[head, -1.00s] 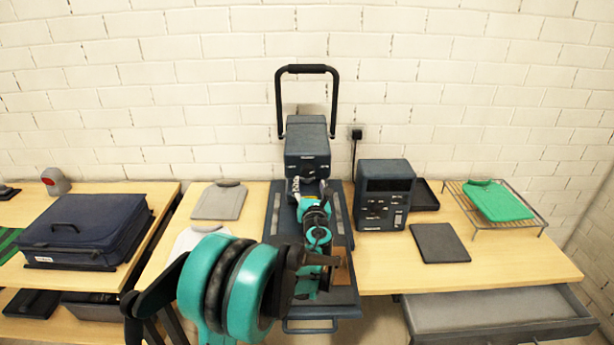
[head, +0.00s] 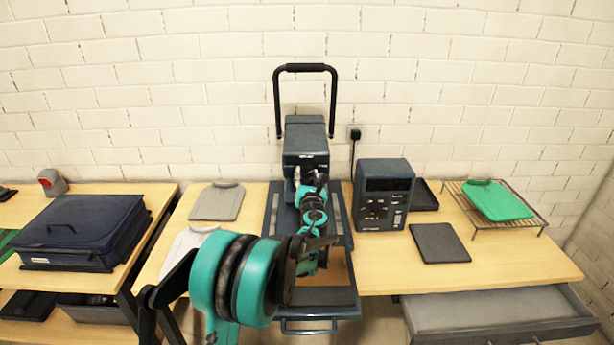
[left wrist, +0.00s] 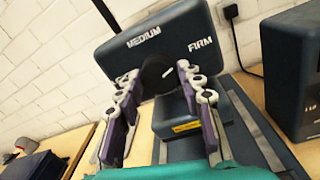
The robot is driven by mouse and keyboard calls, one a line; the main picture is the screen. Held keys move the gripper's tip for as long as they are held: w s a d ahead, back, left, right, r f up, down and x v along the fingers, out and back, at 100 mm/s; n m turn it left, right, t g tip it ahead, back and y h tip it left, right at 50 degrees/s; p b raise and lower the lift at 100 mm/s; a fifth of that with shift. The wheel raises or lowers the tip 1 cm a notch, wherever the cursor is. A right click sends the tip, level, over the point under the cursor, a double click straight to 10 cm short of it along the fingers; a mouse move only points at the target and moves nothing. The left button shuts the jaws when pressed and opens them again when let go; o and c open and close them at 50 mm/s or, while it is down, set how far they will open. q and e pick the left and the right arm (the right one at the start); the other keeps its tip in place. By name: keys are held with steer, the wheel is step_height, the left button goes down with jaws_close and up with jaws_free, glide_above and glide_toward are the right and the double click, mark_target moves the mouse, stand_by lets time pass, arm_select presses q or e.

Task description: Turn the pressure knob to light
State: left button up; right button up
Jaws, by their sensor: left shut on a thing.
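The heat press (head: 305,135) stands at the back middle of the table with its black handle raised. In the left wrist view, its dark front (left wrist: 190,35) carries the words MEDIUM and FIRM. A round black pressure knob (left wrist: 154,74) sits below the words, with a white mark on its right side, towards FIRM. My left gripper (head: 308,178) is at the press front. In the left wrist view, its two fingers (left wrist: 156,84) are shut on the knob from left and right. No LIGHT label shows. My right gripper is not in view.
A dark control box (head: 384,195) stands right of the press, with a dark pad (head: 439,243) before it. A green folded garment (head: 497,200) lies on a wire rack at right. Grey garments (head: 217,202) lie to the left. A navy case (head: 80,230) is further left.

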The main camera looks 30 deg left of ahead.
arm_select(q)
steer(key=shift+n, duration=0.4)
steer(key=n, duration=0.3)
steer(key=shift+p, duration=0.3)
steer(key=n, duration=0.3)
steer(key=shift+n+h, duration=0.3)
steer(key=n+p, duration=0.1)
steer(key=n, duration=0.3)
steer(key=shift+r, duration=0.1)
steer(key=n, duration=0.3)
steer(key=shift+n+h, duration=0.3)
steer(key=shift+n, duration=0.1)
steer(key=n, duration=0.5)
steer(key=shift+a+n+h, duration=0.1)
steer(key=shift+n+h, duration=0.2)
steer(key=shift+n, duration=0.1)
steer(key=n, duration=0.5)
steer(key=shift+s+n+t, duration=0.1)
steer(key=shift+n+t, duration=0.2)
steer(key=shift+n, duration=0.1)
